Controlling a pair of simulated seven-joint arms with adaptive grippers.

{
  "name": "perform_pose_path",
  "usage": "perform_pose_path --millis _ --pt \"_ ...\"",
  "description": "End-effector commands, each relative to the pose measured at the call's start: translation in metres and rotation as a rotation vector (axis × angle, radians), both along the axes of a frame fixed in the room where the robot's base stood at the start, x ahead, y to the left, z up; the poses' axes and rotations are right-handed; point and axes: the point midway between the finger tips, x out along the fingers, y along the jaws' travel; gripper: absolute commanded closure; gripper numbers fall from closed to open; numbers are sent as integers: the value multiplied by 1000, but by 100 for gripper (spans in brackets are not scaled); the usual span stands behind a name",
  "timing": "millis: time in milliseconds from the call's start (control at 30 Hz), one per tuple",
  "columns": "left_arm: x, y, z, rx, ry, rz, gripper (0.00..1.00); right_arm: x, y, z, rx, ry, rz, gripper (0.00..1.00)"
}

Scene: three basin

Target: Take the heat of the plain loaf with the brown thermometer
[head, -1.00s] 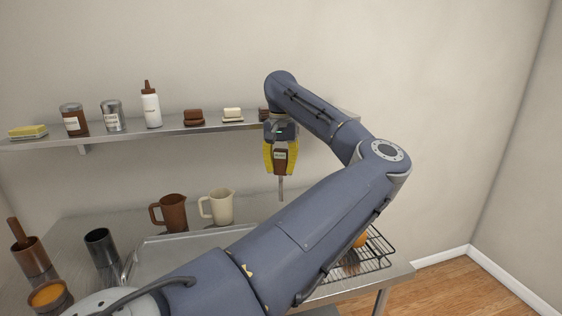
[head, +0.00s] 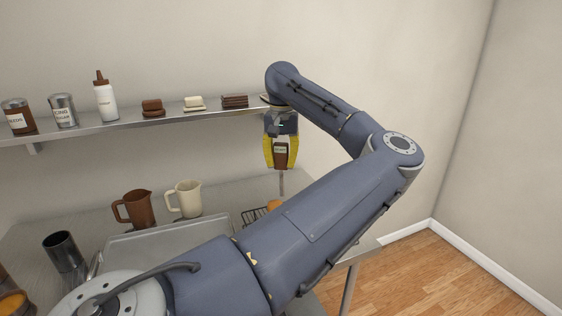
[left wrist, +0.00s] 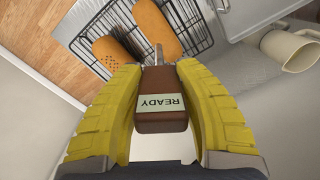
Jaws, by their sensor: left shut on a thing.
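My left gripper (head: 281,160) is shut on the brown thermometer (head: 281,150), which hangs upright with its thin metal probe pointing down. In the left wrist view the thermometer (left wrist: 162,108) sits between the yellow fingers (left wrist: 162,75), with a label reading READY. Its probe points toward a smooth orange-brown loaf (left wrist: 153,25) on the wire rack. A second loaf (left wrist: 108,52), with small dots on its end, lies to the left. Whether the probe touches the smooth loaf is hard to tell. In the head view a loaf (head: 273,205) shows partly behind my arm.
The wire rack (head: 252,216) stands on the metal table. A brown jug (head: 135,208) and a cream jug (head: 186,199) stand left of it, behind a tray (head: 165,238). The wall shelf (head: 140,127) holds several items close to my gripper. A dark bristly patch (left wrist: 124,38) shows between the loaves.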

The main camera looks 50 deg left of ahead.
Motion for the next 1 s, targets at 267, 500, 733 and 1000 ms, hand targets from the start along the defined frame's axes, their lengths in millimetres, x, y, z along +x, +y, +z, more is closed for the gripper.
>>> perform_pose_path --millis 267,500,733,1000 --pt "-1 0 -17 1 30 42 100 0 0 0 0 0 0 56" --pt "-1 0 -37 1 28 40 100 0 0 0 0 0 0 56" --pt "-1 0 -46 1 27 40 100 -1 0 0 0 1 0 56" --pt "-1 0 -48 1 27 40 100 -2 0 0 -1 2 0 56"
